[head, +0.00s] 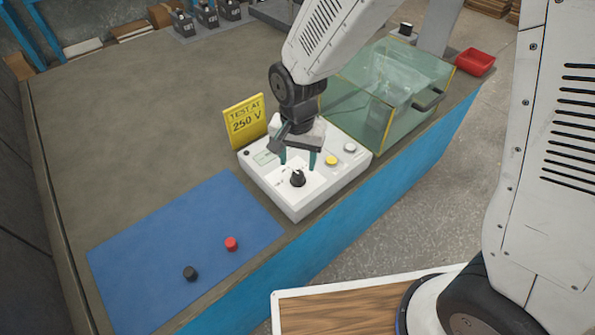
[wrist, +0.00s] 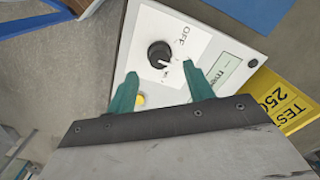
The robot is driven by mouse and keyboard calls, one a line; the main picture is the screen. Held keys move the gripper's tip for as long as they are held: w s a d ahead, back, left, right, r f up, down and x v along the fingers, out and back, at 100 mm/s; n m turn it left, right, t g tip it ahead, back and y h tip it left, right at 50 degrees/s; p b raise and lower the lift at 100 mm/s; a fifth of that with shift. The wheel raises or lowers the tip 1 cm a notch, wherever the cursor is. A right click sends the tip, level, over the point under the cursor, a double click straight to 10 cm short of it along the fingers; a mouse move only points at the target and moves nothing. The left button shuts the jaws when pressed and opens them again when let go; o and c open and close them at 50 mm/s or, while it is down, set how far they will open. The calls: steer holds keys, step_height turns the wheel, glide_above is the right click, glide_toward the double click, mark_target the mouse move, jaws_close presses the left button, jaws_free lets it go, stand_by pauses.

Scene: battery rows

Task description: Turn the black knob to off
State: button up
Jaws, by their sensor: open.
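The black knob (head: 298,178) sits on the white dial plate of a white control box (head: 330,187). In the wrist view the knob (wrist: 160,54) shows a pale pointer line that appears to point down and right, away from the printed word OFF (wrist: 184,34). My gripper (head: 298,160) is open, with its two teal fingers apart. In the head view the fingertips are just behind and above the knob. In the wrist view my gripper (wrist: 160,85) has its fingertips short of the knob, one to each side, with nothing between them.
A yellow sign (head: 245,121) reading TEST AT 250 V stands behind the box. A clear glass case (head: 365,125) stands to the right. A blue mat (head: 185,245) holds a black cap (head: 190,273) and a red cap (head: 231,244). Yellow and white buttons sit on the box.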

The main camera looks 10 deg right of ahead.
mark_target(298, 174)
step_height(298, 174, down, 5)
steer(key=shift+f, duration=0.2)
steer(key=c, duration=1)
